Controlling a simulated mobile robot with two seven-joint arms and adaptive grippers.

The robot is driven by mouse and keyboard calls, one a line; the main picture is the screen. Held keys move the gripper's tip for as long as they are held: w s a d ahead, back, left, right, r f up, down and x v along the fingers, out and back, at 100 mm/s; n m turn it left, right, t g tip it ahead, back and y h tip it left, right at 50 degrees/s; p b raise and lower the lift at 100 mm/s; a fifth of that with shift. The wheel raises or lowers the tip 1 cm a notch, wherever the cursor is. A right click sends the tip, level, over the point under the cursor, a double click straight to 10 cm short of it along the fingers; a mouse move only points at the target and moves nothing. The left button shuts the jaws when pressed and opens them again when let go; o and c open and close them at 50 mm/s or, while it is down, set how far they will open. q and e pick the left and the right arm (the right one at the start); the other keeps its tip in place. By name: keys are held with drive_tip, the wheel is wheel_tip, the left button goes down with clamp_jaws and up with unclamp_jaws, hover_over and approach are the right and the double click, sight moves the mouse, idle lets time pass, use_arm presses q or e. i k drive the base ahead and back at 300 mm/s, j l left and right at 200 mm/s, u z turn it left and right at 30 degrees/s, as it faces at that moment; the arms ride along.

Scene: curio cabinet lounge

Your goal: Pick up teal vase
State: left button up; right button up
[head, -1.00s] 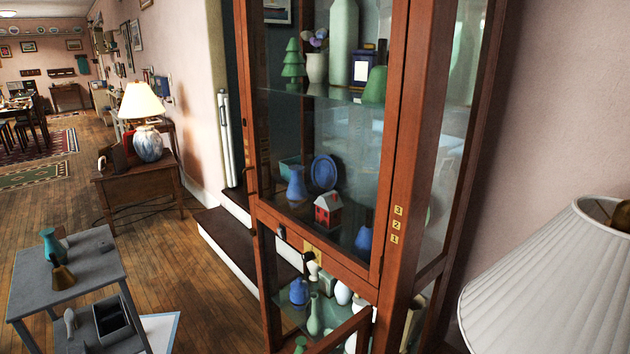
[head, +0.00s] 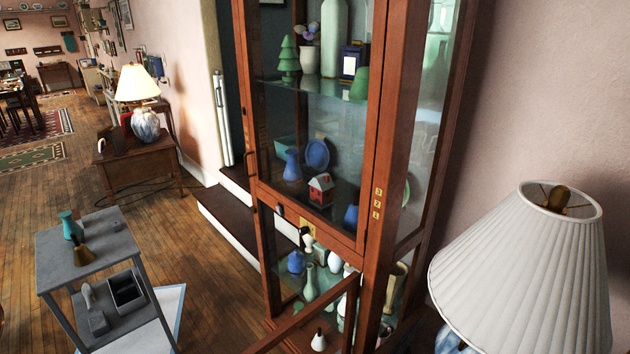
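A teal vase (head: 71,226) with a flared rim stands upright on the top of the grey cart (head: 50,265) at the lower left. A brass bell-shaped object with a dark handle (head: 80,252) stands just in front of it and overlaps its lower right side. Neither of my grippers shows in the head view, so I cannot see what they hold.
A tall glass-fronted cabinet (head: 370,170) holds several vases and ornaments; its lower door (head: 318,309) is swung open. A white lampshade (head: 525,265) fills the lower right. A side table with a lamp (head: 145,136) stands behind the cart.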

sight(70, 226)
drive_tip(key=u, duration=1.55)
drive_tip(key=i+j, duration=0.2)
drive_tip(key=j, duration=0.2)
drive_tip(key=i+j, duration=0.2)
drive_tip(key=j, duration=0.15)
drive_tip(key=i+j, duration=0.2)
drive_tip(key=j, duration=0.2)
drive_tip(key=i+l, duration=0.1)
drive_tip(key=i, duration=1.3)
drive_tip(key=l+z, duration=0.05)
drive_tip(key=l, duration=0.05)
